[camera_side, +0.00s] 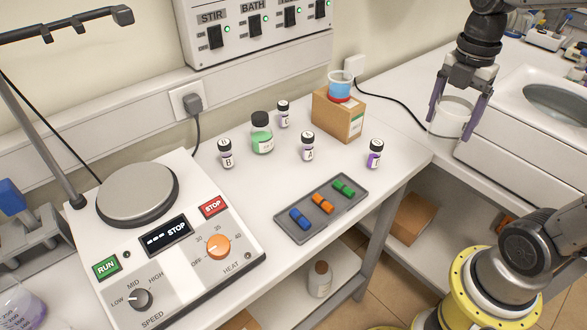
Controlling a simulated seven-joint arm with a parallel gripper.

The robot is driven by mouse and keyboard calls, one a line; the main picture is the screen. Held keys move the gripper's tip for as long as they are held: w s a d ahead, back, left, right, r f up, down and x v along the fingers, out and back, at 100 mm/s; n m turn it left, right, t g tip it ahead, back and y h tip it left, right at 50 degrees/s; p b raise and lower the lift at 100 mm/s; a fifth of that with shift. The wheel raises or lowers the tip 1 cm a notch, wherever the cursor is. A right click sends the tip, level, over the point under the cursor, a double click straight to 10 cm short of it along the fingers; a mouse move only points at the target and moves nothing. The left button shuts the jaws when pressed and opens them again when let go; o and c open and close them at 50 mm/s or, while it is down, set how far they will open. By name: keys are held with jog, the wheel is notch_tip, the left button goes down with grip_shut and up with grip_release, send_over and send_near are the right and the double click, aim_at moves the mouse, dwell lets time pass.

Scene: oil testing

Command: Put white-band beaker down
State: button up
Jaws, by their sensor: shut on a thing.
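My gripper (455,112) is at the upper right, pointing down, with its purple-grey fingers on either side of the white-band beaker (453,118). The beaker is pale and upright, and the gripper is shut on it. It shows over the right-hand bench, beside the front left of the white bath unit (487,150). I cannot tell whether its base touches the bench top. The fingers hide parts of its sides.
Several small vials and a green-liquid bottle (261,133) stand nearby. A grey tray (281,221) holds coloured pieces. The stirrer hotplate (138,197) is at left. A black cord (390,96) crosses the bench.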

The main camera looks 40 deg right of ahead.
jog(key=w+a+r+n, duration=0.2)
jog(key=w+a, duration=0.1)
jog(key=w, duration=0.3)
jog(key=w+a+f+n, duration=0.1)
jog(key=w+a+n, duration=0.2)
jog(key=a, duration=0.7)
jog(key=w+a+f+n, duration=0.2)
jog(key=w+a+n, duration=0.15)
jog(key=a, duration=0.65)
jog(key=w+a+f, duration=0.1)
jog(key=w+f, duration=0.2)
jog(key=w+a+f, duration=0.2)
jog(key=w+f, duration=0.1)
jog(key=w, duration=0.1)
jog(key=w+a+f, duration=0.2)
jog(key=w+f, duration=0.1)
jog(key=w, duration=0.1)
jog(key=shift+w, duration=0.2)
jog(key=shift+w+f, duration=0.1)
jog(key=shift+f, duration=1.55)
jog(key=shift+f, duration=0.2)
jog(key=o, duration=1.2)
